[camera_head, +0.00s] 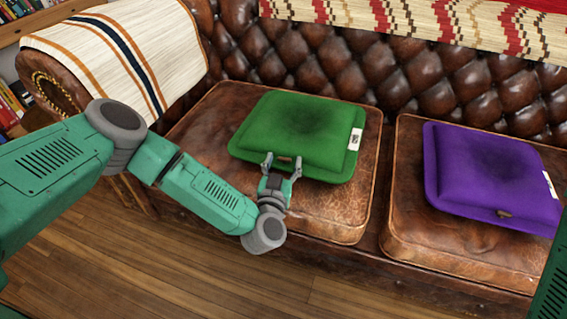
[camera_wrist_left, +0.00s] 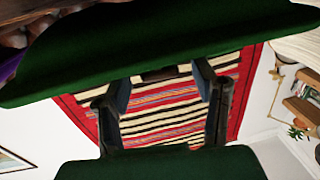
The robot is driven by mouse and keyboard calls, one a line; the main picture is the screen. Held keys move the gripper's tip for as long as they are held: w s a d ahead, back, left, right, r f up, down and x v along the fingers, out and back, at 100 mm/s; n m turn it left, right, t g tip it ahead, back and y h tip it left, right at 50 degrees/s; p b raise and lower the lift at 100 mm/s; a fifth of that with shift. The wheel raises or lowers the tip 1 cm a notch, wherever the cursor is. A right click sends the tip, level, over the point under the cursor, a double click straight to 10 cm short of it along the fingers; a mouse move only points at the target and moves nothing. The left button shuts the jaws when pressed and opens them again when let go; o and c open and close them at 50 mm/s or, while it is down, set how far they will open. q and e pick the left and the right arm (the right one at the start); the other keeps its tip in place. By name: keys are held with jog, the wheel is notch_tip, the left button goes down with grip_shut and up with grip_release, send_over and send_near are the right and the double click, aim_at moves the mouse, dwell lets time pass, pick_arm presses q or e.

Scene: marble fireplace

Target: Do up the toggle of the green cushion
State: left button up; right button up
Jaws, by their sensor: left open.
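The green cushion (camera_head: 304,122) lies on the left brown leather seat. Its small brown toggle (camera_head: 285,158) is at the middle of the front edge, partly hidden by my gripper. My left gripper (camera_head: 282,162) is at this edge, its open fingers either side of the toggle. In the left wrist view the cushion's dark green edge (camera_wrist_left: 170,45) fills the top, and the toggle (camera_wrist_left: 160,74) shows between the spread fingertips of my gripper (camera_wrist_left: 160,82). I cannot tell whether either finger touches it. My right gripper is out of view; only a piece of my right arm shows at lower right.
A purple cushion (camera_head: 485,165) with its own toggle lies on the right leather seat (camera_head: 425,235). The tufted backrest (camera_head: 400,75) rises behind. A striped throw (camera_head: 120,50) covers the left armrest. Wooden floor (camera_head: 130,265) lies open in front of the sofa.

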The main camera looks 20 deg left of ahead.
pick_arm(q)
jog(key=c, duration=1.1)
jog(key=shift+d+r+n+y+p, duration=0.15)
jog(key=shift+n+y+p, duration=0.25)
jog(key=shift+y+p, duration=0.5)
jog(key=shift+n+p, duration=0.3)
jog(key=shift+p, duration=0.15)
jog(key=o, duration=1.1)
